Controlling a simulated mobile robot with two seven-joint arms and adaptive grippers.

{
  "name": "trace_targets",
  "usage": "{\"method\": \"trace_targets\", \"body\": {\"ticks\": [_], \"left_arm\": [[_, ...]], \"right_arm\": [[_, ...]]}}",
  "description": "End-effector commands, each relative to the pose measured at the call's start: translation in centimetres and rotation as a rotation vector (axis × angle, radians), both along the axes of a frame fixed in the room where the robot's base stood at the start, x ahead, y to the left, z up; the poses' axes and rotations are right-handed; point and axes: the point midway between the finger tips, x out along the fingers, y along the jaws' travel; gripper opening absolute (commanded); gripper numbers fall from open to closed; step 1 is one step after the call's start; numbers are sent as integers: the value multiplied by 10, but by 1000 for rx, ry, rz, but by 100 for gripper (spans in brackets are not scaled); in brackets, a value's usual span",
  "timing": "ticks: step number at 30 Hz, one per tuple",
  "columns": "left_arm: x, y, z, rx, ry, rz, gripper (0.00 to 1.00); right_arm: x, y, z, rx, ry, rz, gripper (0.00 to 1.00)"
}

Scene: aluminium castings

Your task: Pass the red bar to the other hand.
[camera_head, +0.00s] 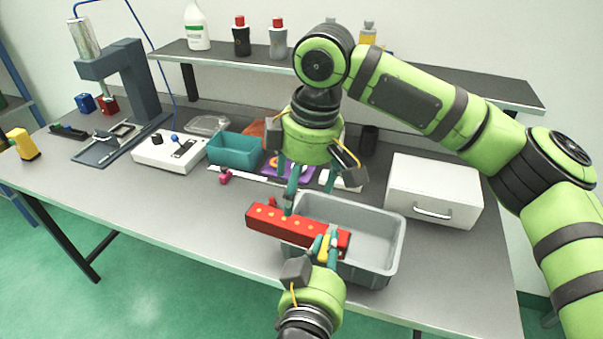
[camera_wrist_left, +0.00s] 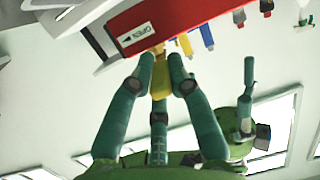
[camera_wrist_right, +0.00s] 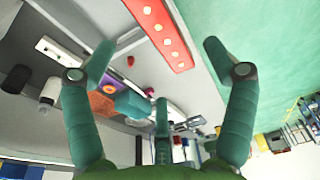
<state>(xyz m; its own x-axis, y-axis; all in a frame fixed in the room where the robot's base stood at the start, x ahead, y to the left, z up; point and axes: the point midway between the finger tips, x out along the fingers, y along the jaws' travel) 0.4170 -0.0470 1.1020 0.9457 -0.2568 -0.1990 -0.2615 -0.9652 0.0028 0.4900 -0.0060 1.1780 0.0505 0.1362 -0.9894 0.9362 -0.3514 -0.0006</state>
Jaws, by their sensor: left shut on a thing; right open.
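The red bar (camera_head: 290,229) is long, with a row of yellow dots along its top, and is held above the front of the grey bin. My left gripper (camera_head: 326,246) is shut on the bar's right end, at a yellow part, from below. In the left wrist view the fingers close on this yellow part (camera_wrist_left: 184,44) under the red bar (camera_wrist_left: 170,22), which carries an "OPEN" label. My right gripper (camera_head: 290,190) is open, above the bar's left half, fingers pointing down. In the right wrist view the red bar (camera_wrist_right: 162,32) lies beyond the spread fingertips (camera_wrist_right: 158,58), with nothing between them.
A grey bin (camera_head: 374,240) stands beneath the bar. A white drawer box (camera_head: 434,190) is to its right, a teal tray (camera_head: 234,150) to its left. A shelf (camera_head: 440,79) with bottles runs behind my right arm. The front left of the table is clear.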

Motion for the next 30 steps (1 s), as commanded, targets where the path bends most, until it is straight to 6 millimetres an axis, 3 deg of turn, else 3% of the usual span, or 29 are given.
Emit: {"method": "trace_targets", "body": {"ticks": [9,15,29,30], "left_arm": [[0,0,1,-1,-3,0,0],[0,0,1,-1,-3,0,0],[0,0,1,-1,-3,0,0],[0,0,1,-1,-3,0,0]], "right_arm": [[3,8,-61,1,3,-2,85],[5,12,-89,2,0,-2,85],[6,14,-101,3,-2,-1,85],[6,14,-101,3,-2,-1,73]]}}
